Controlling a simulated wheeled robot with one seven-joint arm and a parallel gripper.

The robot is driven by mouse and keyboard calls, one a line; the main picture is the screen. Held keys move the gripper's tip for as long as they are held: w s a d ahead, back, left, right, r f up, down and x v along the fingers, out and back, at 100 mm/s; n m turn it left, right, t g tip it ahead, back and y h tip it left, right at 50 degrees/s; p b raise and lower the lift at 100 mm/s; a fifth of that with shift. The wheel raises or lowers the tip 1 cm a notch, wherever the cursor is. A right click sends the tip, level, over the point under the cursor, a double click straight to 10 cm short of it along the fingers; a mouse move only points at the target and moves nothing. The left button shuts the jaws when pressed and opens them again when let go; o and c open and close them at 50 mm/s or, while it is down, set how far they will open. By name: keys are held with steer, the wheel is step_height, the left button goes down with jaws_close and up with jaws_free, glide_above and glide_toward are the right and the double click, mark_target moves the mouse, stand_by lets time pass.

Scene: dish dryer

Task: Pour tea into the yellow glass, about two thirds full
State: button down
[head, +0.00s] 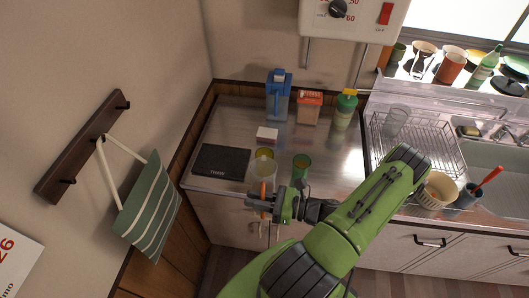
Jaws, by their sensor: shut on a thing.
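My gripper (263,202) is at the counter's front edge. It is shut on an upright orange handle (263,188), which seems to belong to a clear vessel (262,171) just behind it. A yellow round rim (263,154) shows at the top of this vessel. I cannot tell whether it is the yellow glass standing behind or part of the vessel itself. A green cup (301,165) stands close by on the right, apart from my gripper. The tea and any fill level are too small to make out.
A black scale-like plate (221,161) lies at left, with a small white box (267,134) behind. A dish rack (443,150) is at right.

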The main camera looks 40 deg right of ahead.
mark_target(251, 169)
steer(key=shift+w+d+r+m+g+p, duration=0.25)
steer(key=shift+w+d+r+m+p, duration=0.45)
steer(key=shift+m, duration=0.35)
steer(key=shift+w+d+r+m+g+p, duration=0.25)
steer(key=shift+w+d+r+m+p, duration=0.35)
steer(key=shift+m+p, duration=0.35)
steer(key=shift+w+d+r+m+g, duration=0.1)
steer(key=shift+w+d+m+g, duration=0.2)
steer(key=shift+w+d+m, duration=0.7)
steer(key=shift+w+m, duration=0.1)
steer(key=shift+m, duration=0.4)
steer(key=shift+w+d+r+m+g+p, duration=0.35)
steer(key=shift+r+m+p, duration=0.1)
steer(key=shift+m+p, duration=0.3)
steer(key=shift+w+d+r+m+g+p, duration=0.15)
steer(key=shift+w+d+r+m+p, duration=0.15)
steer(key=shift+r+m, duration=0.15)
steer(key=shift+w+d+r+m+g+p, duration=0.1)
steer(key=shift+w+d+r+m+p, duration=0.15)
steer(key=shift+r+m, duration=0.2)
steer(key=shift+w+d+r+m+y+p, duration=0.3)
steer(key=shift+w+d+r+m+p, duration=0.15)
steer(key=shift+r+m, duration=0.2)
stand_by(2.2)
